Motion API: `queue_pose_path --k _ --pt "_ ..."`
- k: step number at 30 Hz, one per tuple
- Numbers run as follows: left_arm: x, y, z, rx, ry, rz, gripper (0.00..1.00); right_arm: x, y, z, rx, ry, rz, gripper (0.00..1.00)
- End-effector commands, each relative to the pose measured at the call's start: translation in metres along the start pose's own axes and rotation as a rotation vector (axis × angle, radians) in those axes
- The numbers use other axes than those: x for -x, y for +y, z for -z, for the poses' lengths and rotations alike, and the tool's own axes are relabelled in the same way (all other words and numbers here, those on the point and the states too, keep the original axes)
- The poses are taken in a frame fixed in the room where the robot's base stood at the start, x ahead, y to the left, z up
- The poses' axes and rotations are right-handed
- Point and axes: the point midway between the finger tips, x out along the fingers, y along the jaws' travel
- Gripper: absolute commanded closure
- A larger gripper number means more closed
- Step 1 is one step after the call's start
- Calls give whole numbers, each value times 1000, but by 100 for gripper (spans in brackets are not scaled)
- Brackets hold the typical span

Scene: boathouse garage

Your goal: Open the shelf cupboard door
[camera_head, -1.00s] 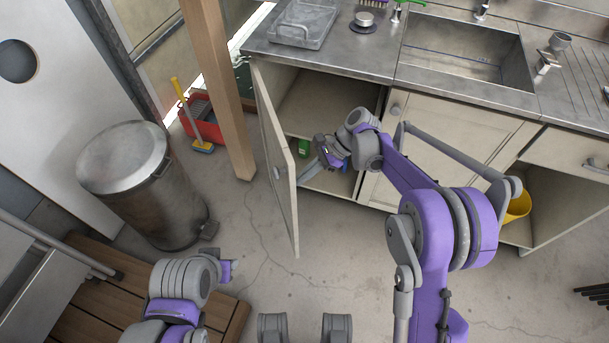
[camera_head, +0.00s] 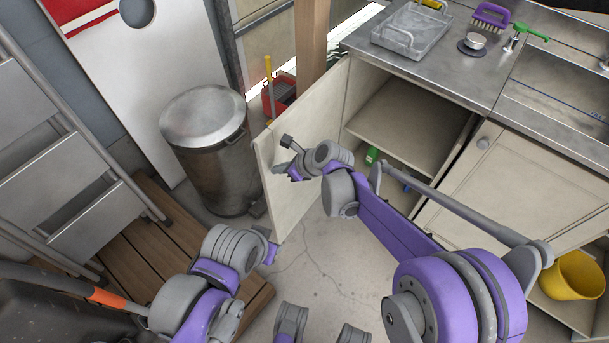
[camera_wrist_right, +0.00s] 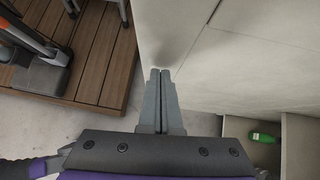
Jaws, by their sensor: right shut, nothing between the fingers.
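The cupboard door (camera_head: 318,120) under the left of the worktop stands wide open, swung out to the left, its inner face toward me. Its outer face is hidden. The cupboard interior (camera_head: 400,125) with its shelf is exposed. My right gripper (camera_head: 284,156) is at the inner face near the door's free edge. In the right wrist view the gripper (camera_wrist_right: 160,72) is shut and empty, its tips at or very near the door panel (camera_wrist_right: 240,55); contact is unclear. My left gripper (camera_head: 270,248) is low at the left, away from the door; its fingers do not show clearly.
A metal bin (camera_head: 215,155) stands just left of the door, with a wooden post (camera_head: 311,40) behind it. A wooden platform (camera_head: 165,235) lies at lower left. A green bottle (camera_wrist_right: 262,137) lies in the cupboard. A yellow bucket (camera_head: 572,277) sits at right.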

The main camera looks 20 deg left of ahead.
Motion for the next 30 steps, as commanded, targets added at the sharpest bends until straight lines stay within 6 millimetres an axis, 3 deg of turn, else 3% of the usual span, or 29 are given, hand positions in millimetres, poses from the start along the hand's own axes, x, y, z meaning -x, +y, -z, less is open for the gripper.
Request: queue_pose_path --k 4,30 --pt "0 0 0 0 0 0 64 -15 1 -15 2 0 -2 100" --pt "0 0 0 0 0 0 64 -12 0 -12 1 1 -2 100"
